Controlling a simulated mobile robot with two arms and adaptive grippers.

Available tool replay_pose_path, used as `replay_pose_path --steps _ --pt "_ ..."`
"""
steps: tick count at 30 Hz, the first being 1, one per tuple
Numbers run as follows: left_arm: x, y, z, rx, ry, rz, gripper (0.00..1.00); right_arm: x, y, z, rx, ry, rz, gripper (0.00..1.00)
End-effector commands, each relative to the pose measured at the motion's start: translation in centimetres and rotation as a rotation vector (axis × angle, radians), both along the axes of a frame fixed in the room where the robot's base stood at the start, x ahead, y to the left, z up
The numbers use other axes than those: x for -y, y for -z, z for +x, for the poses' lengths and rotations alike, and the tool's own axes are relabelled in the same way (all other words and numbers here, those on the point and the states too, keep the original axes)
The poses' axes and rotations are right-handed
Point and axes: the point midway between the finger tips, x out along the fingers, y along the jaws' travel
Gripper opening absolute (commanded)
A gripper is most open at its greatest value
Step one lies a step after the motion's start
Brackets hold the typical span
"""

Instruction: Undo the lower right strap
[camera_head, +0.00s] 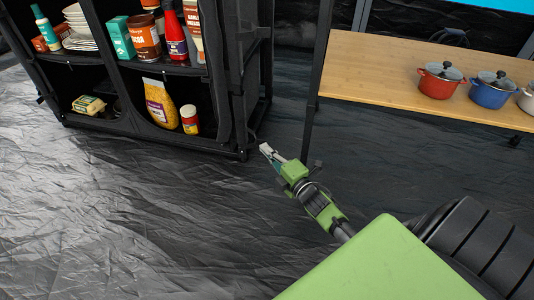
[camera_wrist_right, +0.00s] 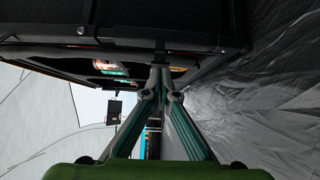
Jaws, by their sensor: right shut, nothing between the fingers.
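The black fabric shelf (camera_head: 232,80) stands at the upper left of the head view, with its lower right corner (camera_head: 240,153) near the floor. My right gripper (camera_head: 266,150) is shut and empty, close beside that corner. In the right wrist view the fingertips of my right gripper (camera_wrist_right: 160,78) meet just below the dark frame edge of the shelf (camera_wrist_right: 120,30). The lower right strap cannot be made out clearly in either view. I cannot tell whether the fingertips touch the shelf. My left gripper is not in view.
The shelf holds plates (camera_head: 79,42), a yellow pasta bag (camera_head: 160,104), bottles and boxes. A wooden table (camera_head: 370,62) on thin black legs stands at the right, carrying a red pot (camera_head: 438,82) and a blue pot (camera_head: 490,92). The wrinkled dark floor (camera_head: 130,215) is clear in front.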

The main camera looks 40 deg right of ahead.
Motion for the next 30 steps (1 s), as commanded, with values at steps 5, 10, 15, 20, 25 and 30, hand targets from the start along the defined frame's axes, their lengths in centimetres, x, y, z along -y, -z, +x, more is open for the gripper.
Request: replay_pose_path --steps 5,10,15,20,25,30 --pt "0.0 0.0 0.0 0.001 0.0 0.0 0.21 0.0 0.0 0.0 0.0 0.0 0.001 0.0" --pt "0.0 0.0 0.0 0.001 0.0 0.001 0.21 0.1 0.0 0.0 0.0 -0.004 -0.001 0.0" --pt "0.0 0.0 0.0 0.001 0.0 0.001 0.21 1.1 0.0 0.1 0.002 -0.056 -0.007 0.0" --pt "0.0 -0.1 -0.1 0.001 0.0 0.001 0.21 2.4 -0.1 0.0 -0.001 -0.109 -0.005 0.0" --pt "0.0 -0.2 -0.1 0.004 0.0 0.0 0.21 3.7 0.0 0.1 0.0 -0.113 0.0 0.0" --pt "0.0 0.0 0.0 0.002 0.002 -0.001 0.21 3.7 0.0 0.1 0.0 -0.112 0.0 0.0"
